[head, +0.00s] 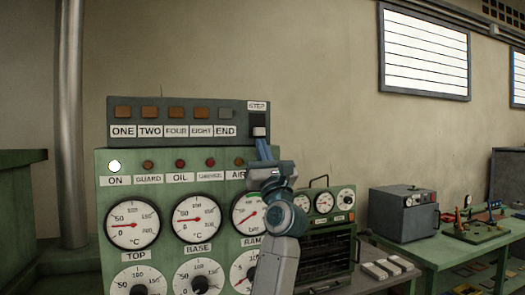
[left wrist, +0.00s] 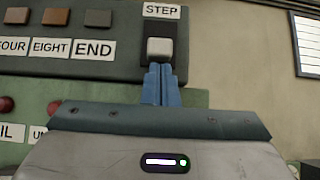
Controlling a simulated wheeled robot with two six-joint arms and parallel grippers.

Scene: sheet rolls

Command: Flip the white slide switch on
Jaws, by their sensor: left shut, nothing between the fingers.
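The white slide switch (head: 258,131) sits in a dark upright housing under the STEP label (head: 257,106), at the right end of the grey upper panel. In the left wrist view the switch (left wrist: 160,48) is a pale block in the lower part of its dark slot. My left gripper (head: 262,145) is shut and empty, with its blue fingers pointing up at the switch from just below. In the left wrist view the closed fingertips (left wrist: 160,68) are right under the block; I cannot tell whether they touch it. My right gripper is in neither view.
Several orange-brown buttons (head: 175,112) and a grey one (head: 226,113) line the upper panel. Below is a green cabinet (head: 110,190) with lamps and gauges. A green bench (head: 460,255) with a grey box (head: 403,213) stands to the right. The wall area right of the switch is clear.

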